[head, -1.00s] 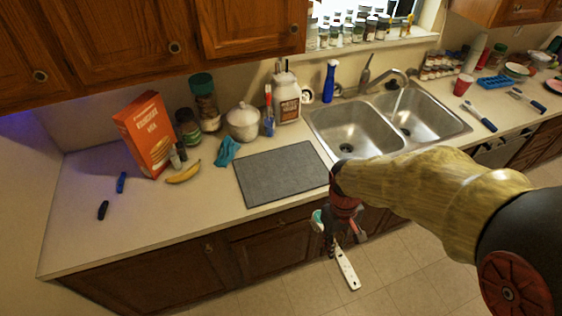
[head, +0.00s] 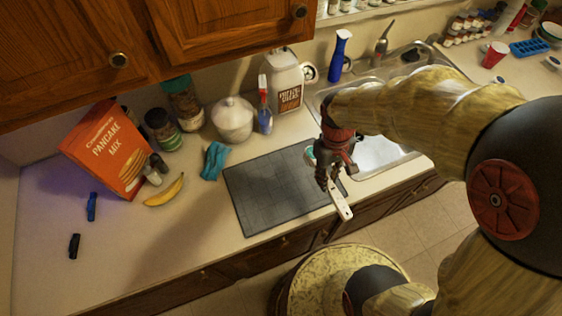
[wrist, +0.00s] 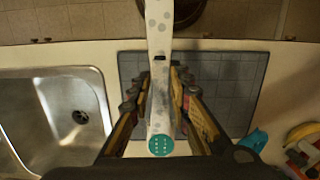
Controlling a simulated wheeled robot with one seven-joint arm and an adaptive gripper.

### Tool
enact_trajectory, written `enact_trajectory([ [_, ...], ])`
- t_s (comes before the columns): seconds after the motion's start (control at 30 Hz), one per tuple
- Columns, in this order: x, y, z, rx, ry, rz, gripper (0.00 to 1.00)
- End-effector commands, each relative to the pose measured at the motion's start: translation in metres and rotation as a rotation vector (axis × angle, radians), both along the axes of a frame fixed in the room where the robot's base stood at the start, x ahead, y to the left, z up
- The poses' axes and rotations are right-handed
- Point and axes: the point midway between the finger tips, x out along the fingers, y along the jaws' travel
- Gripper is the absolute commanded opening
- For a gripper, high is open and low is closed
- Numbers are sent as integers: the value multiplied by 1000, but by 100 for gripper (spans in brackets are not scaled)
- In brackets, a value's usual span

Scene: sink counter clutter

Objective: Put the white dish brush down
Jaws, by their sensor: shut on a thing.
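My gripper (head: 332,180) is shut on the white dish brush and holds it above the right part of the grey drying mat, close to the counter's front edge. The brush's white handle (head: 341,202) points toward the front edge in the head view. In the wrist view the white dish brush (wrist: 159,65) runs lengthwise between my fingers (wrist: 160,95), with a teal round end (wrist: 160,145) at the bottom. The grey mat (head: 262,190) lies flat and bare on the counter; it also shows beneath the brush in the wrist view (wrist: 230,80).
The sink (head: 385,152) is right of the mat. A teal cloth (head: 214,160), a banana (head: 165,190), a pancake mix box (head: 105,150) and a white lidded pot (head: 232,118) stand or lie left and behind. Open counter (head: 140,240) lies at the front left.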

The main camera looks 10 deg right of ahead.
Motion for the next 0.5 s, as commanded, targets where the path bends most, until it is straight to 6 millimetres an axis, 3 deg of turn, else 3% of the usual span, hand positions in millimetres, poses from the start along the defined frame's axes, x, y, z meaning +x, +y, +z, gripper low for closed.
enact_trajectory([
  [0.17,8,12,-7,0,1,4,0],
  [0.5,50,73,-41,0,2,5,0],
])
